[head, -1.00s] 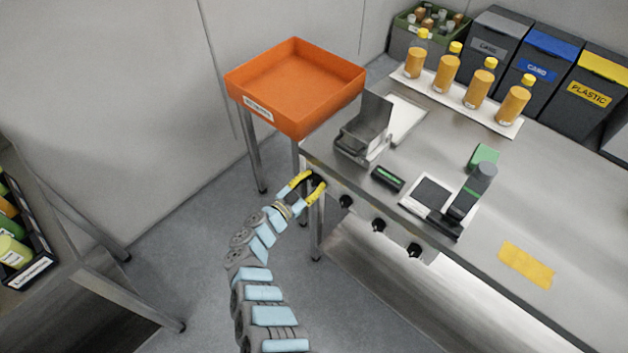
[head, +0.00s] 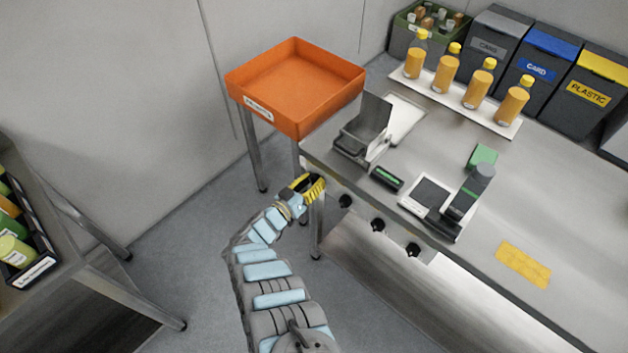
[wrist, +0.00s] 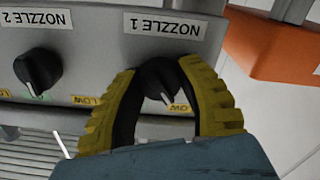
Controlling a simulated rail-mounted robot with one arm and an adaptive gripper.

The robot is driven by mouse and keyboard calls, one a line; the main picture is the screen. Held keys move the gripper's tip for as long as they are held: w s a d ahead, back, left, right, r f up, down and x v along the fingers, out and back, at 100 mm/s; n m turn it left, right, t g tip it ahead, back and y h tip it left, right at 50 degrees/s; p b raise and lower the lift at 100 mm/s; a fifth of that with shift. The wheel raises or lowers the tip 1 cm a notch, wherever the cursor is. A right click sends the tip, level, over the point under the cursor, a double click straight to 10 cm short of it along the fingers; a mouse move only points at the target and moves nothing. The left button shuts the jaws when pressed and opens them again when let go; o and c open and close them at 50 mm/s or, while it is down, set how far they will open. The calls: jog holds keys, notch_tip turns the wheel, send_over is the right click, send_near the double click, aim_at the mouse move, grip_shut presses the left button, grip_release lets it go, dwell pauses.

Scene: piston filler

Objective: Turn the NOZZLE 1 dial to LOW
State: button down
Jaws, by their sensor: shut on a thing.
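The NOZZLE 1 dial (wrist: 158,80) is a black knob on the grey panel under its label (wrist: 165,27), which reads upside down in the wrist view. My gripper (wrist: 159,74) has its two yellow-and-black fingers around the dial, one on each side, shut on it. The dial's white pointer slants down and right, close to the yellow LOW label (wrist: 179,108). Fingers partly hide the panel around the dial. In the head view my gripper (head: 318,186) is at the left end of the table's front and covers the dial.
The NOZZLE 2 dial (wrist: 38,69) is beside it, pointing at a green mark. More black dials (head: 378,225) line the front panel. An orange tray (head: 300,120) stands left of the table. Bottles (head: 446,73) stand farther back.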

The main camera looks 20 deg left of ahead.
jog(key=shift+n, duration=0.8)
jog(key=shift+f, duration=0.1)
jog(key=c, duration=0.6)
grip_release()
jog(key=shift+d, duration=0.1)
jog(key=shift+s, duration=0.15)
jog(key=v, duration=1.1)
jog(key=shift+s, duration=0.35)
jog(key=shift+a, duration=0.2)
